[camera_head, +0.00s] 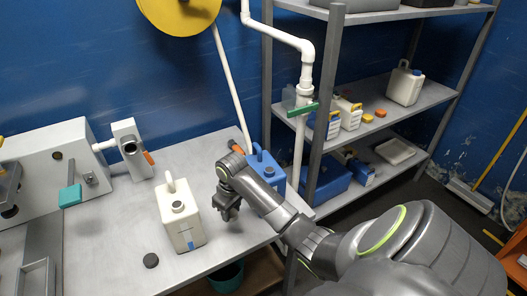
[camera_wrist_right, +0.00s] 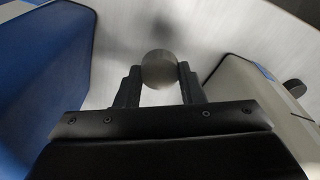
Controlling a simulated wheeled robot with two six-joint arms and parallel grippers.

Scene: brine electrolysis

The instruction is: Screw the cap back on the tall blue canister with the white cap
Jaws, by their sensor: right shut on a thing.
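My right gripper (camera_head: 228,212) is low over the table between a blue canister and a white canister. In the right wrist view its fingers (camera_wrist_right: 158,82) are shut on a round grey cap (camera_wrist_right: 158,68), seen against the pale tabletop. The head view does not clearly show this cap. The blue canister (camera_head: 268,164) stands upright just behind my right forearm, which hides much of it. A blue body at the left of the wrist view (camera_wrist_right: 45,62) matches it. I cannot tell whether its neck is bare. My left gripper is in neither view.
The white canister (camera_head: 182,222) stands left of my right gripper, close by in the wrist view (camera_wrist_right: 248,100). A dark disc (camera_head: 151,260) lies near the table's front edge. A white pipe (camera_head: 302,130) and a shelf rack (camera_head: 360,110) stand behind and right.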

